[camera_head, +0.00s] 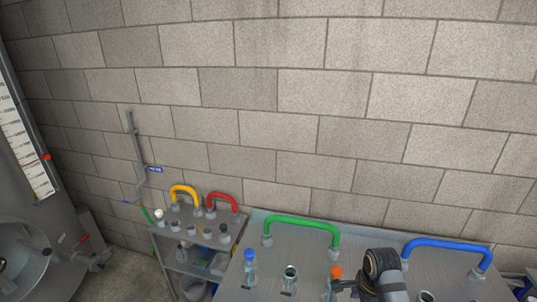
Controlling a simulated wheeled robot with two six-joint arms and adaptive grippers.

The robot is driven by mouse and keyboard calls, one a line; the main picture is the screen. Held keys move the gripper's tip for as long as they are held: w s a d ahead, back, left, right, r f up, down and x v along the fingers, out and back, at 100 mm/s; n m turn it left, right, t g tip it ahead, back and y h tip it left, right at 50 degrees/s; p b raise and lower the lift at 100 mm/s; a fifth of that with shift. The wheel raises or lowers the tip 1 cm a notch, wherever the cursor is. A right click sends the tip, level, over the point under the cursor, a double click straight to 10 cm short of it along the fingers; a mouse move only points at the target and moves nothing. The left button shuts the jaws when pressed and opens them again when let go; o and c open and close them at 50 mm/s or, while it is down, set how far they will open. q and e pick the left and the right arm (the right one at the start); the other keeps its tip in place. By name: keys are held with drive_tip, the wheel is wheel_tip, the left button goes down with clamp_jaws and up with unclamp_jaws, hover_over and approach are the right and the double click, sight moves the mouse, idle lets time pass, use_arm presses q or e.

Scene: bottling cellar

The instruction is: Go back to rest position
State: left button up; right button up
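A dark jointed part of my arm (383,270) rises from the bottom edge, right of centre, over the steel table. A small dark piece that looks like part of my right gripper (346,287) juts left from it, beside an orange-topped item (336,272). The frame edge cuts it off, so its fingers and any hold are unclear. My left gripper is not in view.
The steel table (262,228) carries a green handle (300,220), a blue handle (446,243), a blue-topped item (250,262) and a metal cup (290,275). A shelf trolley (158,229) with yellow and red handles stands left. A block wall (300,100) closes the back.

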drive_tip(key=s+a+n+t, duration=0.1)
drive_tip(key=s+n+t, duration=0.2)
drive_tip(key=s+n, duration=1.55)
wheel_tip(320, 180, down, 34)
drive_tip(key=s+d+g+b, duration=0.1)
drive_tip(key=d+g+b, duration=0.1)
drive_tip(key=b, duration=0.6)
use_arm(q)
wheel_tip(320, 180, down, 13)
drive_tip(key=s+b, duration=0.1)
drive_tip(key=b, duration=0.4)
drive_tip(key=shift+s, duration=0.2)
use_arm(e)
drive_tip(key=s+d+f, duration=0.1)
drive_tip(key=s+f, duration=1.7)
drive_tip(key=f, duration=0.3)
drive_tip(key=shift+s+d+f+n+g+h, duration=0.15)
drive_tip(key=shift+d+n+g+h, duration=0.1)
drive_tip(key=shift+n+g+h, duration=0.15)
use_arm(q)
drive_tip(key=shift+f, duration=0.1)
